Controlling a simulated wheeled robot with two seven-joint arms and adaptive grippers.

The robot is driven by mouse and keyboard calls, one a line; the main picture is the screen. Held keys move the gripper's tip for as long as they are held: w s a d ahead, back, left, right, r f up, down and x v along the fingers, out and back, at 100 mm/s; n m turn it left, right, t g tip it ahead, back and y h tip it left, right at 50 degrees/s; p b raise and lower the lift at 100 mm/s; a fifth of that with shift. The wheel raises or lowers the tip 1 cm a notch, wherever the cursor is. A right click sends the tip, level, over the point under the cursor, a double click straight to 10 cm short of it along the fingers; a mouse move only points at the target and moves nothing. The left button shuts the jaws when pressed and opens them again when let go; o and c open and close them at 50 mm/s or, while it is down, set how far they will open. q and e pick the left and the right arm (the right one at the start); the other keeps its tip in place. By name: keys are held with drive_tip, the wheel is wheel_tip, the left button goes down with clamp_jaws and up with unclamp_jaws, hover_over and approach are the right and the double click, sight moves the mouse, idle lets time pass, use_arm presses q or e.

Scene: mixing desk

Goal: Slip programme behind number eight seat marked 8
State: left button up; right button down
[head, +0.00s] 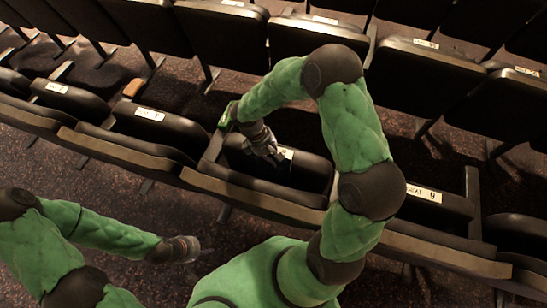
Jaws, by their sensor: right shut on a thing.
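My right gripper (274,158) reaches down over a dark folding seat (312,173) in the middle row. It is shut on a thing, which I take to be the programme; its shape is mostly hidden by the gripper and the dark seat. A small pale patch (287,153) shows beside the fingers; I cannot tell whether it is the seat's label or part of the programme. No number 8 is readable. The seat to its right has a label (424,193) that seems to read SEAT 9. My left gripper (205,251) is low at the left, over the floor, apart from the seats.
More labelled seats stand in the same row to the left (150,125) and in the row beyond (412,65). A small orange-brown object (133,88) lies behind the middle row at the left. Seat edges and armrests run close around my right gripper. Speckled carpet (150,210) is open in front.

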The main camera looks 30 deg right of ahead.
drive_tip(key=shift+f, duration=0.15)
drive_tip(key=c, duration=1.3)
unclamp_jaws()
drive_tip(key=shift+o, duration=0.2)
wheel_tip(320, 180, up, 18)
drive_tip(key=p, duration=1.4)
drive_tip(key=shift+p, duration=0.35)
